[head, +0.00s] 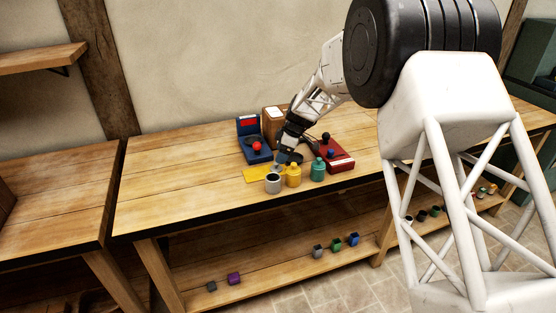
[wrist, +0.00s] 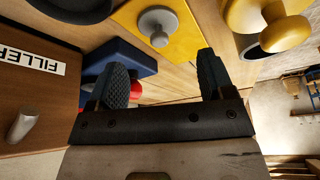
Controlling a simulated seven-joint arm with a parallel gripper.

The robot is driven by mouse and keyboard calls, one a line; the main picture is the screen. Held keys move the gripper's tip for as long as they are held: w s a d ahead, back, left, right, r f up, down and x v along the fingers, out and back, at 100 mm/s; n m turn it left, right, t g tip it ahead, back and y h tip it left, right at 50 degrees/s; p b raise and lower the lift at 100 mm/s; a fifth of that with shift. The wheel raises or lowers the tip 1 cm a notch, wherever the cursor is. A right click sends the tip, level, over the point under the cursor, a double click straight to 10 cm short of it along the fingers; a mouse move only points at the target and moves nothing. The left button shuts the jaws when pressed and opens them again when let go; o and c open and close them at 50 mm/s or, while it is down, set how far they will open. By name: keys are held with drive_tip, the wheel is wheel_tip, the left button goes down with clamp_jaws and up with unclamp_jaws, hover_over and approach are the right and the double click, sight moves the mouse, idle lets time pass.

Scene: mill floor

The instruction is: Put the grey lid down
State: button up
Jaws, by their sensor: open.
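The grey lid (wrist: 158,24), a disc with a round knob, lies on the yellow mat (wrist: 183,45) in the wrist view. The mat also shows in the head view (head: 256,175). My gripper (wrist: 162,72) is open, with nothing between its fingers. The lid is apart from the fingers, beyond their tips. In the head view my gripper (head: 284,150) hangs over the back of the mat. A grey jar (head: 273,184) stands open-topped at the front of the mat.
A yellow jar (head: 293,177) and a teal jar (head: 317,171) stand right of the grey jar. A blue device (head: 253,145) with a red ball, a wooden filler box (wrist: 35,85) and a red device (head: 336,157) stand around my gripper. The bench's left part is clear.

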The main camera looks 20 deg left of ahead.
drive_tip(key=v, duration=0.6)
drive_tip(key=shift+d+r, duration=0.2)
drive_tip(key=shift+r, duration=0.15)
drive_tip(key=shift+w, duration=0.1)
idle(0.4)
drive_tip(key=s+d+r+m+t+h, duration=0.1)
drive_tip(key=s+d+r+m, duration=0.4)
drive_tip(key=d, duration=0.6)
drive_tip(key=s+d+r+m+t, duration=0.1)
drive_tip(key=s+d+r+m, duration=0.1)
drive_tip(key=s+d+r, duration=0.75)
drive_tip(key=s+d+r+m+h, duration=0.1)
drive_tip(key=s+d+r+m, duration=0.25)
drive_tip(key=d, duration=0.95)
drive_tip(key=s+d+f+m+t+h, duration=0.1)
drive_tip(key=s+d+f+m, duration=0.1)
drive_tip(key=s+d+m, duration=0.4)
drive_tip(key=s+d+f+m+t+h, duration=0.1)
drive_tip(key=s+d+m, duration=0.5)
drive_tip(key=s+d, duration=0.8)
drive_tip(key=s+f, duration=0.1)
drive_tip(key=s, duration=0.8)
drive_tip(key=shift+d, duration=0.4)
